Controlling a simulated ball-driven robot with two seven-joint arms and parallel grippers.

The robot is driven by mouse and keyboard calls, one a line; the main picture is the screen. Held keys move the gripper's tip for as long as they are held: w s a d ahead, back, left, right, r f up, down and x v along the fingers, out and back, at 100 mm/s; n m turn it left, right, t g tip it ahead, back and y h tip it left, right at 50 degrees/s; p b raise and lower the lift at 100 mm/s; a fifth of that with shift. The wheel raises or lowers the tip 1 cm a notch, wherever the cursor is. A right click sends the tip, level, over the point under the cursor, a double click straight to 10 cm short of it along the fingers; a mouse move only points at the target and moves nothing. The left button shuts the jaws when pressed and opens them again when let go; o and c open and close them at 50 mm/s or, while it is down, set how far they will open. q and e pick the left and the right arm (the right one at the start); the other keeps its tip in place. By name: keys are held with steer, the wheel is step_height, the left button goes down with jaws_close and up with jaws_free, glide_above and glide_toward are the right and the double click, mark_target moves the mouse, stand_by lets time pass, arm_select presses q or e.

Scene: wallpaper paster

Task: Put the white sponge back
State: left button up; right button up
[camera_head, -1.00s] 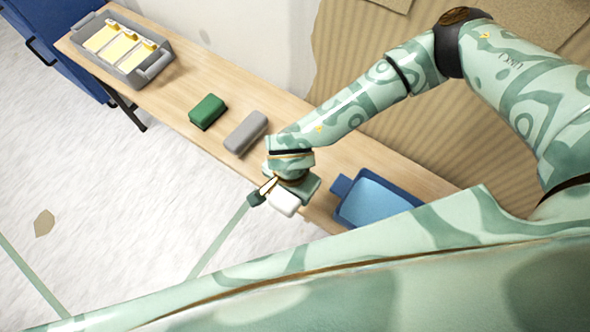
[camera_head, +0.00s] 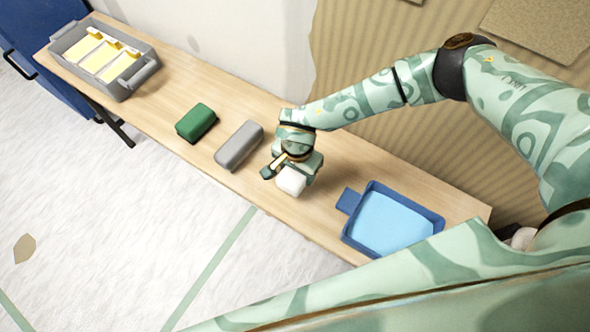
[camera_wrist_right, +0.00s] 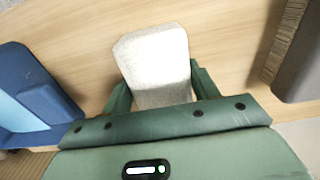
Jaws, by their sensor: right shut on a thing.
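The white sponge (camera_head: 291,180) is held in my right gripper (camera_head: 288,172), over the wooden table between the grey sponge and the blue tray. In the right wrist view the sponge (camera_wrist_right: 156,62) sits between the two green fingers of the gripper (camera_wrist_right: 160,88), which are shut on its sides. The table surface shows behind it; I cannot tell whether it touches the table. A grey sponge (camera_head: 239,145) and a green sponge (camera_head: 196,122) lie in a line to the left of it. My left gripper is not in view.
The blue tray (camera_head: 347,233) with light blue liquid stands to the right on the wooden table (camera_head: 160,125). A grey bin (camera_head: 120,93) with yellow-and-white items stands at the far left end.

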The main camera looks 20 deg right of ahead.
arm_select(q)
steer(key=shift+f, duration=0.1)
arm_select(e)
steer(key=shift+f, duration=0.45)
steer(key=o, duration=1)
steer(key=shift+f, duration=0.1)
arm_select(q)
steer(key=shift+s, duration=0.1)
arm_select(e)
steer(key=shift+f+b, duration=0.2)
steer(key=shift+b, duration=0.2)
arm_select(q)
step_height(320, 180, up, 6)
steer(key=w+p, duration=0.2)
steer(key=p, duration=0.5)
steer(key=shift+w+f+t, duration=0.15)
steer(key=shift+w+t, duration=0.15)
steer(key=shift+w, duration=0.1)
arm_select(e)
steer(key=shift+w+r, duration=0.1)
steer(key=shift+r, duration=8.15)
